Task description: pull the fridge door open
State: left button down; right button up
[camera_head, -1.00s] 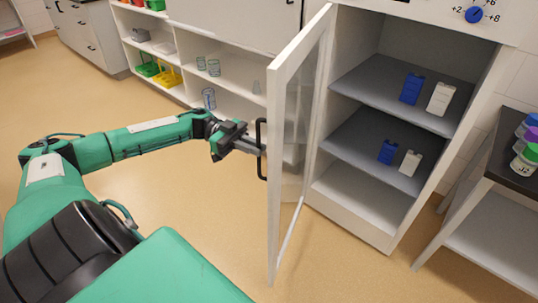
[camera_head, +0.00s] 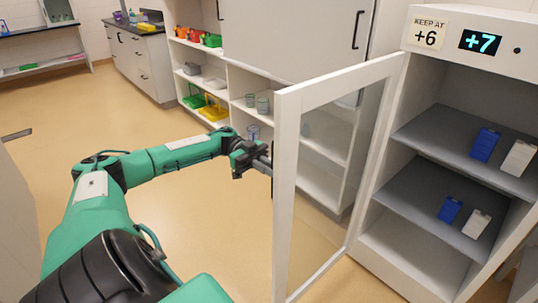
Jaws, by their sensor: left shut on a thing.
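The fridge (camera_head: 394,222) stands at the right with its glass-paned, white-framed door (camera_head: 287,200) swung wide open on the left side. My left gripper (camera_head: 268,160) is at the outer side of the door's free edge, shut on the door handle. The handle is mostly hidden behind the door frame. My right gripper does not show.
A display (camera_head: 480,42) on the fridge top reads +7, beside a "KEEP AT +6" label (camera_head: 428,34). An open shelf unit (camera_head: 235,85) with bins and glass beakers stands behind the door.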

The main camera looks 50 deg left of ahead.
pick_arm(q)
jog(key=shift+w, duration=0.1)
jog(key=c, duration=1.7)
grip_release()
jog(key=shift+o, duration=1)
jog(key=shift+w+f, duration=0.1)
jog(key=shift+w, duration=0.2)
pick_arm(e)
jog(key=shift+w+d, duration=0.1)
pick_arm(q)
jog(key=shift+s, duration=0.15)
